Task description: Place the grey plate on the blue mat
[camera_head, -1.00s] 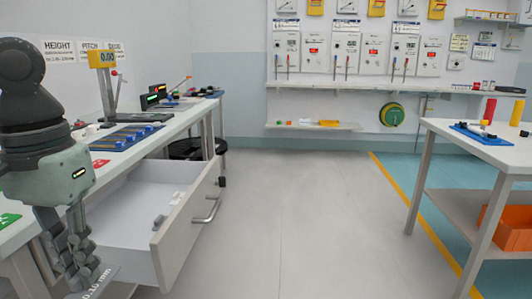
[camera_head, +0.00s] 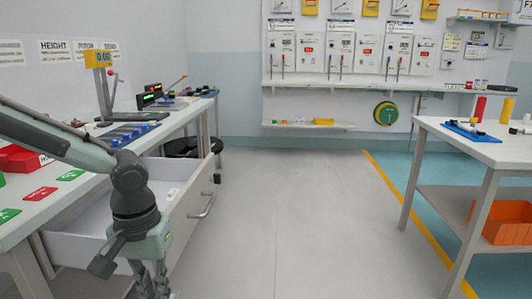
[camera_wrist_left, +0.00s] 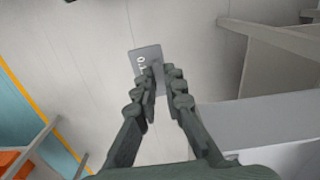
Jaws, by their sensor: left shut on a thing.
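The grey plate (camera_wrist_left: 146,55) is a small flat piece with white lettering, partly hidden by the fingers in the left wrist view. My left gripper (camera_wrist_left: 161,80) is shut on it and holds it above the pale floor. In the head view my left gripper (camera_head: 153,284) points down in front of the open drawer, and its fingertips reach the bottom edge. A blue mat (camera_head: 467,132) lies on the right table with small items on it. Blue pieces (camera_head: 128,135) also lie on the left bench. My right gripper is not in view.
The open drawer (camera_head: 184,221) juts out from the left bench (camera_head: 25,220). Red and green cards and a red bin (camera_head: 22,160) are on that bench. An orange bin (camera_head: 508,222) sits on the right table's lower shelf. The floor (camera_head: 305,220) between is clear.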

